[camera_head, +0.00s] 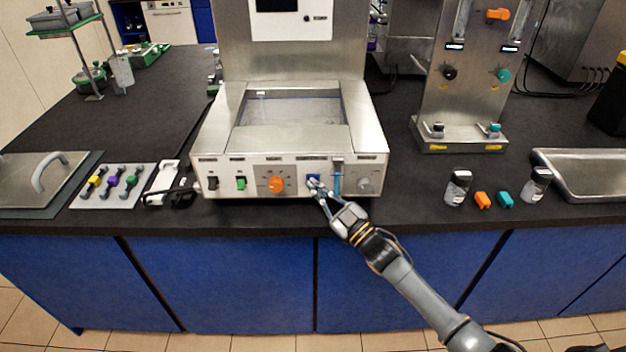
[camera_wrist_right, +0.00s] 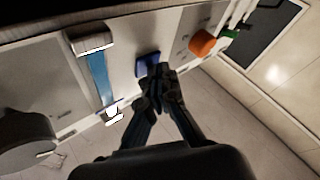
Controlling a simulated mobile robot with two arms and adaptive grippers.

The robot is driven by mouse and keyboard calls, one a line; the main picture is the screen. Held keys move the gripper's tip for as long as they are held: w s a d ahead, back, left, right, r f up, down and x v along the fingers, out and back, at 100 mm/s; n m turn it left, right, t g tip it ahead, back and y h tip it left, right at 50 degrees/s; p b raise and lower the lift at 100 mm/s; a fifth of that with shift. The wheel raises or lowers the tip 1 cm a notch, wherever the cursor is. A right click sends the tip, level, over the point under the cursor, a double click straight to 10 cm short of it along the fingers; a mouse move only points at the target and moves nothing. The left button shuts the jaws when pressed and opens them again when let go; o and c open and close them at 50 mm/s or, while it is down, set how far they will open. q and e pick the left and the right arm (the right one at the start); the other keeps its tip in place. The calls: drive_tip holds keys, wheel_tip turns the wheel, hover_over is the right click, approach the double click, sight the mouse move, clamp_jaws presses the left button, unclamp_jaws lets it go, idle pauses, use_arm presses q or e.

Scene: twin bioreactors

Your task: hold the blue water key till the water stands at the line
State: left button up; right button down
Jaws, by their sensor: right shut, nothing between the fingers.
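The blue water key (camera_head: 313,178) is on the front panel of the steel bath. It also shows in the right wrist view (camera_wrist_right: 148,62), partly covered by my fingertips. My right gripper (camera_head: 315,185) is shut and empty, with its fingertips at the key; they look to be touching it, but how far it is pressed I cannot tell. In the wrist view, the closed fingertips (camera_wrist_right: 157,76) overlap the key's edge. A blue-filled sight tube (camera_head: 337,180) is right of the key; it also shows in the wrist view (camera_wrist_right: 101,78). My left gripper is out of view.
The panel also holds an orange knob (camera_head: 276,184), a green switch (camera_head: 240,183), a black switch (camera_head: 212,183) and a grey knob (camera_head: 365,185). The bath basin (camera_head: 290,110) is open above. Bottles (camera_head: 458,188) and small caps stand right; the bench between is clear.

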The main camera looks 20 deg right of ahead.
drive_tip(key=shift+s+a+p, duration=0.2)
drive_tip(key=shift+s+p, duration=0.15)
drive_tip(key=shift+s, duration=0.4)
drive_tip(key=s+p, duration=0.1)
drive_tip(key=s, duration=0.1)
drive_tip(key=s+a+p, duration=0.1)
drive_tip(key=s, duration=0.1)
drive_tip(key=shift+s+a+p, duration=0.15)
drive_tip(key=shift+s+p, duration=0.15)
drive_tip(key=shift+s, duration=0.1)
idle(0.4)
